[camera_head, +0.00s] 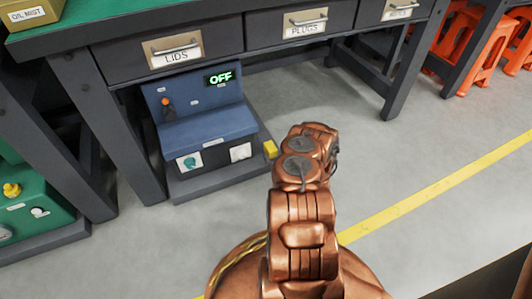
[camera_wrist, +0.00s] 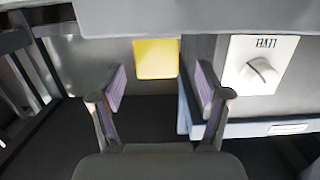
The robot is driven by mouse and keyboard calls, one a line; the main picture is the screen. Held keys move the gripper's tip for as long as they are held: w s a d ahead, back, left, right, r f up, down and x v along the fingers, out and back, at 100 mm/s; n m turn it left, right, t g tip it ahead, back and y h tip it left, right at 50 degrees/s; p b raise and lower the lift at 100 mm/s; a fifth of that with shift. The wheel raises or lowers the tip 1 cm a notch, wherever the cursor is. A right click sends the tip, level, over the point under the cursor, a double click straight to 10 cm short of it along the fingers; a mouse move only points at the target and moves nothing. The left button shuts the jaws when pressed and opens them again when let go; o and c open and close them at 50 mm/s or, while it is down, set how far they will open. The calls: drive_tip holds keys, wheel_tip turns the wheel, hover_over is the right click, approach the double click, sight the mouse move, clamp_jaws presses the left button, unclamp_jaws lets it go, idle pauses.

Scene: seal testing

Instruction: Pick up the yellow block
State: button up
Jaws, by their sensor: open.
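The yellow block (camera_head: 270,149) sits at the right end of the blue machine's dark base in the head view, just left of my copper arm. In the wrist view the yellow block (camera_wrist: 156,58) shows as a yellow square ahead of my gripper (camera_wrist: 160,85). It lies between the lines of the two fingers, beyond their tips. The fingers are spread apart with purple-grey pads, and nothing is between them. My gripper's fingers are hidden behind my arm in the head view.
The blue machine (camera_head: 205,125) with an OFF display stands under a workbench with drawers (camera_head: 305,25). In the wrist view a white panel with a knob (camera_wrist: 261,66) is close to the right finger. Bench legs (camera_head: 405,75) stand nearby. Orange stools (camera_head: 465,45) are at the upper right.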

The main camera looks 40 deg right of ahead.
sight(268, 145)
drive_tip(key=shift+w+d+f+b, duration=0.2)
drive_tip(key=shift+w+f+b, duration=0.1)
drive_tip(key=shift+w, duration=0.15)
drive_tip(key=shift+w+d+f+b, duration=0.15)
drive_tip(key=shift+w+b, duration=0.15)
drive_tip(key=shift+w, duration=0.1)
drive_tip(key=shift+r+b+x, duration=0.2)
drive_tip(key=shift+b+x, duration=0.9)
drive_tip(key=shift+x, duration=0.4)
drive_tip(key=shift+r+b+x, duration=0.15)
drive_tip(key=shift+b+x, duration=0.9)
drive_tip(key=shift+x, duration=0.4)
drive_tip(key=shift+d, duration=0.1)
drive_tip(key=c, duration=1.3)
drive_tip(key=shift+r, duration=0.15)
drive_tip(key=shift+c, duration=0.2)
